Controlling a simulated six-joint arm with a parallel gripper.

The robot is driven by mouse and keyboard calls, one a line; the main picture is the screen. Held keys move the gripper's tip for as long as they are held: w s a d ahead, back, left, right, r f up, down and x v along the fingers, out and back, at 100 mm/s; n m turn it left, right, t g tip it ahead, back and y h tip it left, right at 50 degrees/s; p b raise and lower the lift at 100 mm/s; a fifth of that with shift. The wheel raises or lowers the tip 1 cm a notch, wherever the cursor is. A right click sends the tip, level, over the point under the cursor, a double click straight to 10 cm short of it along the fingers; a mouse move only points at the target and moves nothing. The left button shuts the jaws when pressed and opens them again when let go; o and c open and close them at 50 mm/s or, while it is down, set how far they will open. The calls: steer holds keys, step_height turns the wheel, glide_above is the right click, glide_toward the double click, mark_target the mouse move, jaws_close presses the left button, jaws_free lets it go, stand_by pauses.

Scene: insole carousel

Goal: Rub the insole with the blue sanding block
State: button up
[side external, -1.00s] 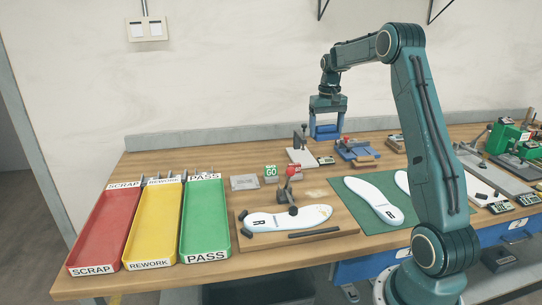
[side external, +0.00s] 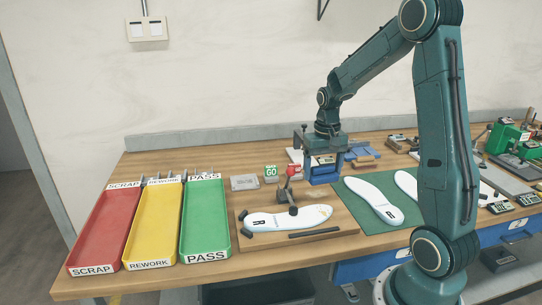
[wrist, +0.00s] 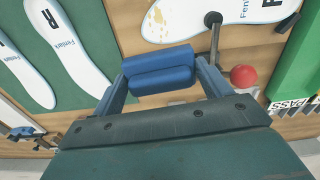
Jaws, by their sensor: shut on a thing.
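My gripper (side external: 325,160) is shut on the blue sanding block (side external: 322,178). In the wrist view the block (wrist: 160,76) sits level between the two fingers. The white insole (side external: 300,217), marked R, lies on a wooden board (side external: 255,242) under a toggle clamp (side external: 292,195) with a red knob. The block is behind and to the right of the insole, apart from it. Its exact height is unclear. In the wrist view the insole (wrist: 235,10) is partly cut off at the top and shows a tan rough patch on its surface.
Loose insoles (side external: 375,200) lie on a green mat (side external: 360,223) to the right. Red (side external: 98,230), yellow (side external: 152,222) and green (side external: 205,220) trays stand at the left. A dark bar (side external: 314,232) lies on the board before the insole. The clamp's red knob (wrist: 243,77) stands near the block.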

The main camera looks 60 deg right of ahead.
steer(key=shift+s+a, duration=0.15)
steer(key=shift+a, duration=0.1)
steer(key=shift+f, duration=0.1)
